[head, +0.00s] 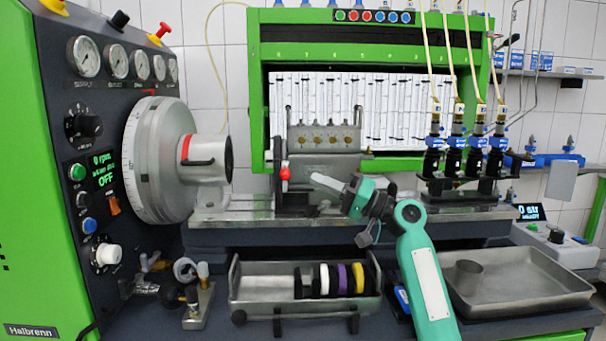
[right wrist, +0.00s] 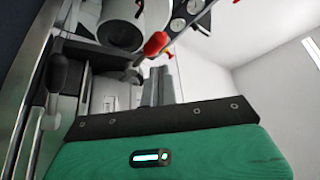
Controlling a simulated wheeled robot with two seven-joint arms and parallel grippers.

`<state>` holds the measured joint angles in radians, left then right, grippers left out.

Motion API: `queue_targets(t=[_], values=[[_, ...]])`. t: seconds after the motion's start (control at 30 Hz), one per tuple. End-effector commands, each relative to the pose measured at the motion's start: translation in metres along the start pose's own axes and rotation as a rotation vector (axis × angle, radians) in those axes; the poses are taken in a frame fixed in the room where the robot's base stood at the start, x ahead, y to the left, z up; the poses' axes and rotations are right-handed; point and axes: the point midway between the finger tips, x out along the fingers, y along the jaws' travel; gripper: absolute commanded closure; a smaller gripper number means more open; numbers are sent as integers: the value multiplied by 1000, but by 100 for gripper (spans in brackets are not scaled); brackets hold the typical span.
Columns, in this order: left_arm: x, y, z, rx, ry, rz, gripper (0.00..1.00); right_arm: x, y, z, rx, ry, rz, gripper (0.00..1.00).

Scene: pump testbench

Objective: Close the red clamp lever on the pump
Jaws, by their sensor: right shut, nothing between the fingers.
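The red clamp lever's knob (head: 285,173) is at the left end of the metal pump (head: 323,137), in the middle of the bench. It also shows in the right wrist view as a red knob (right wrist: 155,44), just beyond the fingertips. My right gripper (head: 316,178) is shut and empty, its pale fingers pointing left at the knob. In the head view a small gap shows between fingertips and knob; I cannot tell for sure whether they touch. The fingers show upright in the right wrist view (right wrist: 160,84). My left gripper is out of view.
A large grey graduated wheel (head: 150,160) with a shaft stands left of the pump. A metal tray (head: 255,306) with coloured rings lies in front. Another tray (head: 530,292) with a metal cup is at the right. Injectors with hoses (head: 457,140) stand right of the pump.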

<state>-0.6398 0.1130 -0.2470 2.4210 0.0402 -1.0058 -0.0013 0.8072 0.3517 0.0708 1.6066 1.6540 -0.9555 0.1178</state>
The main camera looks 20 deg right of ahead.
Motion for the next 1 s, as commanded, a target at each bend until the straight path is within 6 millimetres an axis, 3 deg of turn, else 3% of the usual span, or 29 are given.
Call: queue_targets(t=[0.2, 0.4, 1.0], values=[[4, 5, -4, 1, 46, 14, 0, -47, -2, -1, -3, 5, -2, 100], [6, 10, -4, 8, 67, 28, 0, -69, -3, -3, -3, 7, -4, 100], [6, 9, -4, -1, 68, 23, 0, -73, -4, -4, -5, 9, -6, 100]])
